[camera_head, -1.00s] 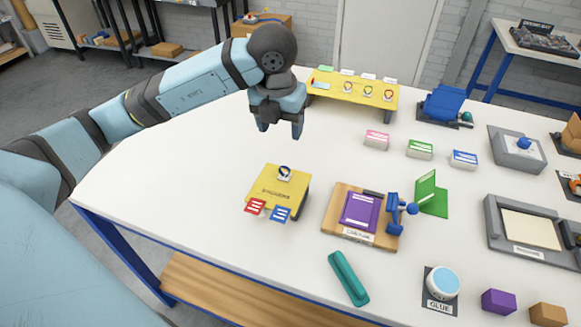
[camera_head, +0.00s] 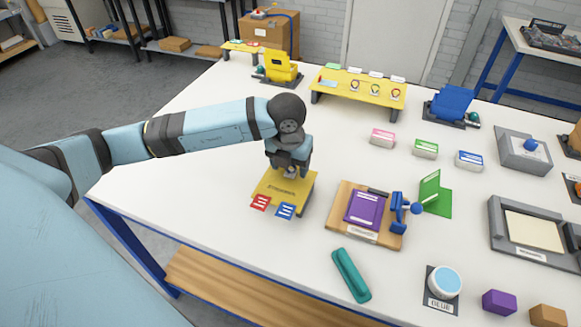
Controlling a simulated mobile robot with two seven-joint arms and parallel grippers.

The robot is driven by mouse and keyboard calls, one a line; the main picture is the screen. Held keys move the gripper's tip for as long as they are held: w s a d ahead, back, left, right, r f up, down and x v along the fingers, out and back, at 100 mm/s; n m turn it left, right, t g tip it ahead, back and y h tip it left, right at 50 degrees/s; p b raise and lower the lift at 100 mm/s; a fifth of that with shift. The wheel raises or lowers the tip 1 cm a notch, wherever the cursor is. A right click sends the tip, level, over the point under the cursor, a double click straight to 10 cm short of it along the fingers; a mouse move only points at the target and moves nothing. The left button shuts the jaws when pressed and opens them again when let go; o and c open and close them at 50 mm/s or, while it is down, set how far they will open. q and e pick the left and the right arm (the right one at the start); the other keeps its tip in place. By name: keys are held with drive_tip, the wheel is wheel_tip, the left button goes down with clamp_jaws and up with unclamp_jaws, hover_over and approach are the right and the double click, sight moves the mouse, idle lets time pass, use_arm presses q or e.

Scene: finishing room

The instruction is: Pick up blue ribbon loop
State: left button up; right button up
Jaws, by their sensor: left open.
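The blue ribbon loop (camera_head: 290,174) stands on the small yellow stand (camera_head: 292,187), mostly hidden by my left gripper (camera_head: 289,169). The gripper points down, open, with its fingers around or just over the loop at the stand's back part. I cannot tell whether the fingers touch it. My right gripper is out of view.
Red (camera_head: 260,202) and blue (camera_head: 285,211) cards lie at the stand's front edge. A wooden board with a purple book (camera_head: 367,210) is to the right. A long yellow rack (camera_head: 345,92) with several loops stands behind. A teal bar (camera_head: 351,274) lies in front.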

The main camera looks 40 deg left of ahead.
use_arm(q)
drive_tip(key=shift+f, duration=0.2)
drive_tip(key=c, duration=1)
drive_tip(key=shift+r, duration=0.1)
